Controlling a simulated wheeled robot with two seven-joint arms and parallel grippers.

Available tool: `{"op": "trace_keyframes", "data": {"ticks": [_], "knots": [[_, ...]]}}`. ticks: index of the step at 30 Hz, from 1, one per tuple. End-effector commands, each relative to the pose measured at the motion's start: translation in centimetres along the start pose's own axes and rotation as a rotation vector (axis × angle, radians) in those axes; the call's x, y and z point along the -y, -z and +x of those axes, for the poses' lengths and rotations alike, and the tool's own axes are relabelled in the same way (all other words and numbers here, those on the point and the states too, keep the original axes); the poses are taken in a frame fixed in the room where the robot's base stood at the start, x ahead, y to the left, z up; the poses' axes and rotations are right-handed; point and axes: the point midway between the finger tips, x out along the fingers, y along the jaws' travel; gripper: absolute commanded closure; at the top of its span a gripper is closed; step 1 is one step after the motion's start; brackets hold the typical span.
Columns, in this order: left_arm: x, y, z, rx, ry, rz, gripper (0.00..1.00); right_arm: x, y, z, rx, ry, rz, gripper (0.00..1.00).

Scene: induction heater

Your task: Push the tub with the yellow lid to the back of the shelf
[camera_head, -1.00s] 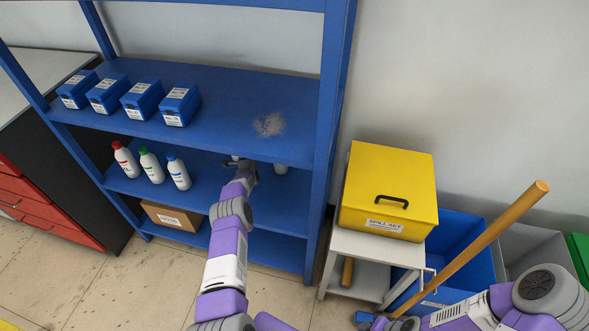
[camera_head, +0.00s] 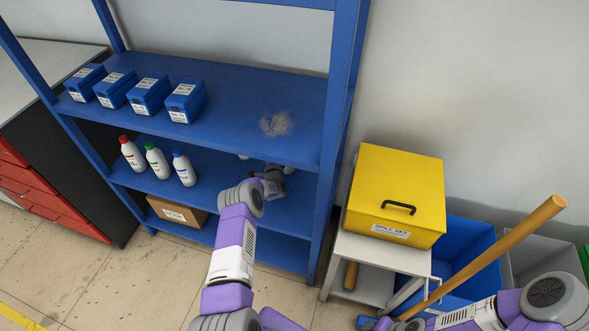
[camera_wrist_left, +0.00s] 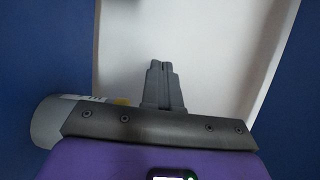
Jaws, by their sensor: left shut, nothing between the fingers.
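My left gripper (camera_head: 272,182) reaches onto the blue rack's middle shelf, under the upper board. A pale tub-like thing (camera_head: 288,169) shows beside it, mostly hidden by the gripper and the board. In the left wrist view the shut fingers (camera_wrist_left: 160,66) point at a large white surface (camera_wrist_left: 205,50), likely a tub's side; I cannot tell if they touch it. A small yellow patch (camera_wrist_left: 119,101) shows just behind the gripper body. No whole yellow lid is in view. My right gripper is not in view; only its arm shows at lower right.
Several capped bottles (camera_head: 158,161) stand further left on the shelf. The rack's right post (camera_head: 325,200) is close. A grey rounded thing (camera_wrist_left: 58,120) lies at left in the wrist view.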

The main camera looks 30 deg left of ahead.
Motion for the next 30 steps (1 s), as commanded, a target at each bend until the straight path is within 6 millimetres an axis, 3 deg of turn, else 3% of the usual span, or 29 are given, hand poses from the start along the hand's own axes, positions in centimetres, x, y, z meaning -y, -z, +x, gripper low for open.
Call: {"op": "trace_keyframes", "data": {"ticks": [18,24,27,30], "knots": [[-0.4,9.3,-9.4,-0.001,-0.002,-0.002,1.0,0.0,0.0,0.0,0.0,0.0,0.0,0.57],[-4.6,9.0,-9.1,0.001,-0.001,0.0,1.0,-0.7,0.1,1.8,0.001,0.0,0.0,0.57],[-5.6,9.0,-9.1,0.002,-0.001,-0.001,1.0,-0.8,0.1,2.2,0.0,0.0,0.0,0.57],[-5.1,8.4,-8.5,0.003,0.002,-0.002,1.0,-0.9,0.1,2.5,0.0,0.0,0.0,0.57]]}}
